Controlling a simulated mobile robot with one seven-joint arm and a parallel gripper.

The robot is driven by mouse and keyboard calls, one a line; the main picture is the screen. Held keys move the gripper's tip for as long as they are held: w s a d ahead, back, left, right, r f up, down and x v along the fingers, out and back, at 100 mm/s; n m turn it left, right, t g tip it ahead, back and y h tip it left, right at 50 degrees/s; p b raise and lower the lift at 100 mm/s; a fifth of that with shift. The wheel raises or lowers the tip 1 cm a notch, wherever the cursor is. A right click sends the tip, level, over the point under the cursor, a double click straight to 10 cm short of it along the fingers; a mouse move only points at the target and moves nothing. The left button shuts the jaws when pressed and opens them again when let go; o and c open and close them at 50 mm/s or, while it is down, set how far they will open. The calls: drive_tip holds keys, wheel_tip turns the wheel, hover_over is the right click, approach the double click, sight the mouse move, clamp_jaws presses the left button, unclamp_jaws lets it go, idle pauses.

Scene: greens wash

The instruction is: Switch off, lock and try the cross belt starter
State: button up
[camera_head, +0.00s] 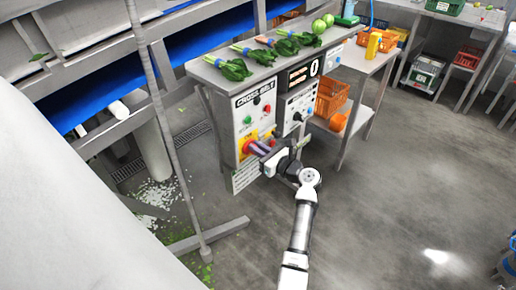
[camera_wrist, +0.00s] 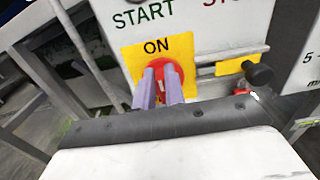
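The cross belt starter (camera_head: 237,108) is a grey panel box marked CROSS BELT under the bench end. Its red switch handle (camera_wrist: 158,66) sits on a yellow plate (camera_wrist: 185,52) that reads ON above it. My gripper (camera_head: 258,149) is at this handle, coming from the lower right. In the wrist view its two purple fingers (camera_wrist: 162,76) reach the handle with a narrow gap and red between them. Whether they press on it cannot be told. A green button (camera_head: 247,119) and a red button (camera_head: 267,108) are higher on the panel. No lock is clearly recognisable.
A second control box (camera_head: 299,104) adjoins the starter. Leafy greens (camera_head: 236,69) lie on the bench above. Open floor (camera_head: 400,190) lies to the right.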

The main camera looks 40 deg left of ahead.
clamp_jaws()
drive_tip(key=n+b, duration=0.3)
drive_tip(key=n, duration=0.2)
drive_tip(key=s+f+n+b, duration=0.1)
drive_tip(key=n+b, duration=0.3)
drive_tip(key=n, duration=0.1)
drive_tip(key=f+n+b, duration=0.1)
drive_tip(key=n+b, duration=0.3)
drive_tip(key=n, duration=0.1)
drive_tip(key=shift+s, duration=0.4)
drive_tip(key=shift+n+b, duration=1.35)
drive_tip(key=shift+n, duration=0.05)
drive_tip(key=o, duration=0.7)
unclamp_jaws()
